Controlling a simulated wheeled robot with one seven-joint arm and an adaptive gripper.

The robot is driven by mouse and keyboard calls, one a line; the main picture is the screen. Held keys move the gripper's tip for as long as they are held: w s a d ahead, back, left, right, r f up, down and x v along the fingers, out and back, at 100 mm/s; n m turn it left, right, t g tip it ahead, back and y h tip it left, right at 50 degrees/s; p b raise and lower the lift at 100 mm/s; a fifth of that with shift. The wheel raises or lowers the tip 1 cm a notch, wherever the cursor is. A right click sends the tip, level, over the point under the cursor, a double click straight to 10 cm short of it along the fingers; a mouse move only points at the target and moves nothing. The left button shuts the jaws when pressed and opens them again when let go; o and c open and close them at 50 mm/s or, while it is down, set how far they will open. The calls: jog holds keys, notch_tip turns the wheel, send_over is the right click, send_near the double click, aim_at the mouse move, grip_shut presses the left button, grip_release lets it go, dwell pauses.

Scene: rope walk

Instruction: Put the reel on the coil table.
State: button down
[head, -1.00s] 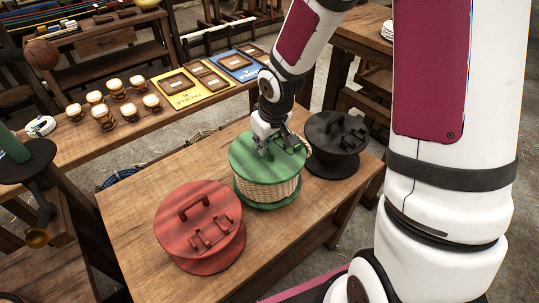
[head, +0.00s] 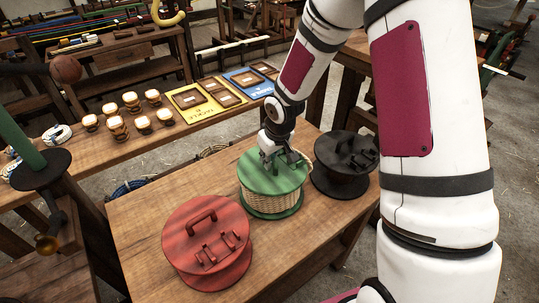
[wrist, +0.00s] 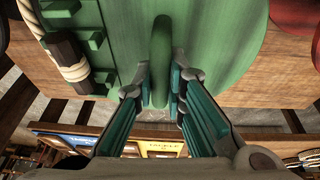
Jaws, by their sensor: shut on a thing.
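The green reel (head: 256,170), wound with pale rope, is upright at the far edge of the wooden table, between a red reel (head: 190,232) and a black reel (head: 335,165). I cannot tell whether its base touches the tabletop. My gripper (head: 278,158) is over its top disc. In the wrist view my gripper (wrist: 160,88) has its fingers on both sides of the green reel's upright handle (wrist: 160,50), shut on it. A rope end (wrist: 62,50) lies by dark and green pegs on the disc. Which table is the coil table is not clear.
The wooden table (head: 140,225) has bare top at left and front. A dark stand with a green post (head: 20,138) is at left.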

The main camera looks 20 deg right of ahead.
jog(key=shift+w+r, duration=0.1)
jog(key=c, duration=1.6)
grip_release()
jog(key=shift+c, duration=0.2)
jog(key=s+d+r+m+h, duration=0.1)
jog(key=s+r, duration=0.4)
jog(key=r, duration=0.3)
jog(key=s+r+p, duration=0.1)
jog(key=s+r, duration=0.3)
jog(key=r, duration=0.4)
jog(key=s+d+r+m+h, duration=0.1)
jog(key=s+r, duration=0.4)
jog(key=r, duration=0.3)
jog(key=s+r+m+t, duration=0.1)
jog(key=s+r, duration=0.2)
jog(key=s, duration=0.5)
jog(key=s+a+r+t+y, duration=0.1)
jog(key=s+r, duration=0.2)
jog(key=s, duration=0.4)
jog(key=shift+s+a+r+m, duration=0.2)
jog(key=shift+s+a+m, duration=0.05)
jog(key=shift+s+m, duration=0.15)
